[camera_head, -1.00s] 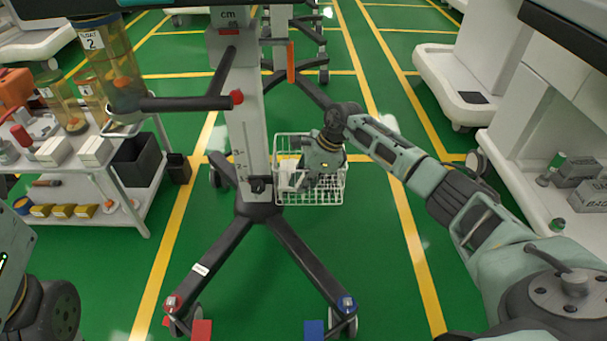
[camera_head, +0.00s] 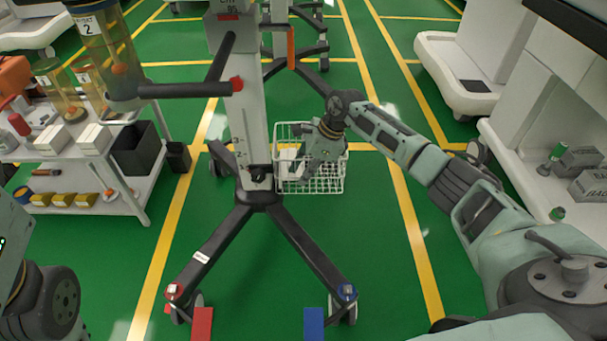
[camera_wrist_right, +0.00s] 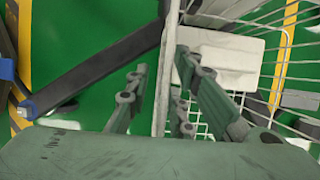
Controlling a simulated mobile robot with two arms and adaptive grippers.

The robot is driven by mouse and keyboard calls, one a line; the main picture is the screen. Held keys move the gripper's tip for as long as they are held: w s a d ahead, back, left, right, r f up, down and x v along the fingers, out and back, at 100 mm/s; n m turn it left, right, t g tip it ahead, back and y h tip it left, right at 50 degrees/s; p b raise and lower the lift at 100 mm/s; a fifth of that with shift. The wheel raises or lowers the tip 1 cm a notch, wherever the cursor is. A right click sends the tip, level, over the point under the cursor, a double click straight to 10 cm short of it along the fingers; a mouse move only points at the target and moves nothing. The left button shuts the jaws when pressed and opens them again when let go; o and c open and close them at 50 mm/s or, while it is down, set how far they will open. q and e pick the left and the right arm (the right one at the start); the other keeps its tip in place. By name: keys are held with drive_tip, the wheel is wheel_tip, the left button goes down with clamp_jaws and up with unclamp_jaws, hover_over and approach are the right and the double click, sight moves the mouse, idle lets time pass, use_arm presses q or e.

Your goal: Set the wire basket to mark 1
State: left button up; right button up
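The white wire basket (camera_head: 328,184) hangs low beside the grey column (camera_head: 250,130) of a wheeled stand, on its right side. It holds pale items that I cannot make out. A black knob (camera_head: 259,175) sits on the column at basket height. My right gripper (camera_head: 309,168) reaches down to the basket. In the right wrist view, the fingers of this gripper (camera_wrist_right: 160,65) stand apart on either side of a basket wall (camera_wrist_right: 164,75), with gaps visible. A white box (camera_wrist_right: 225,62) lies inside the basket. My left gripper is out of view.
The stand's dark legs (camera_head: 310,250) spread over the green floor. A red block (camera_head: 202,323) and a blue block (camera_head: 314,323) are in front. A loaded white cart (camera_head: 95,200) stands left, and a white unit (camera_head: 530,140) stands right.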

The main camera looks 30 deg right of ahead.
drive_tip(key=v, duration=1.1)
drive_tip(key=shift+d, duration=0.1)
drive_tip(key=shift+s, duration=0.1)
